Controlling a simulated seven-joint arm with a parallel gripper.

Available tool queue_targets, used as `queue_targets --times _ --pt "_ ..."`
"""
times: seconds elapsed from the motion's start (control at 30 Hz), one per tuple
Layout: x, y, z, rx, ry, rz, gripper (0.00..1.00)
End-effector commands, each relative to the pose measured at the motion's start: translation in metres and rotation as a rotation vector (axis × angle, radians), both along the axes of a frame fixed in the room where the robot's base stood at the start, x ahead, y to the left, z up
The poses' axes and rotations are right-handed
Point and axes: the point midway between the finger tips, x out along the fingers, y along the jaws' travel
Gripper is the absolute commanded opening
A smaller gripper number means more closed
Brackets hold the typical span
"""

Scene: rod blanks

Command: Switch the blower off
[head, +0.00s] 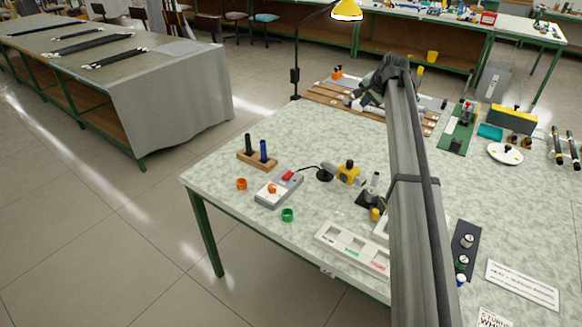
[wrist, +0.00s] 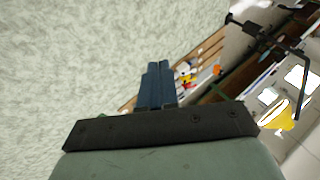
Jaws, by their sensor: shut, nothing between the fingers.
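A grey control box (head: 280,190) lies on the near left part of the table, with a red rocker switch (head: 288,176) and an orange round piece on its top. A black cable runs from it to a small black-and-yellow device (head: 342,173), which looks like the blower. I cannot tell the switch position or whether air blows. My gripper (head: 357,102) is at the far side of the table, well away from the box, over the wooden slatted board. In the wrist view its dark blue fingers (wrist: 155,86) are together and empty. The box and blower are not in the wrist view.
A wooden block with two upright rods (head: 257,158) stands left of the box. An orange ring (head: 241,184) and a green ring (head: 287,215) lie beside the box. A labelled white tray (head: 352,249) lies at the front edge. A yellow lamp (head: 347,10) hangs at the back.

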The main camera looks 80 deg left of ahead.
Motion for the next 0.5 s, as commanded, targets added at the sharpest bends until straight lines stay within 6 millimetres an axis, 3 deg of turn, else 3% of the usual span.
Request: queue_targets --times 0.03,0.2,0.4,0.5 --pt "-0.028 0.004 -0.011 -0.055 -0.004 0.029 0.0" --pt "-0.109 0.003 -0.042 -0.242 -0.026 0.104 0.0" --pt "-0.191 -0.008 -0.069 -0.441 -0.067 0.167 0.0" --pt "-0.221 -0.014 -0.077 -0.517 -0.087 0.186 0.0"
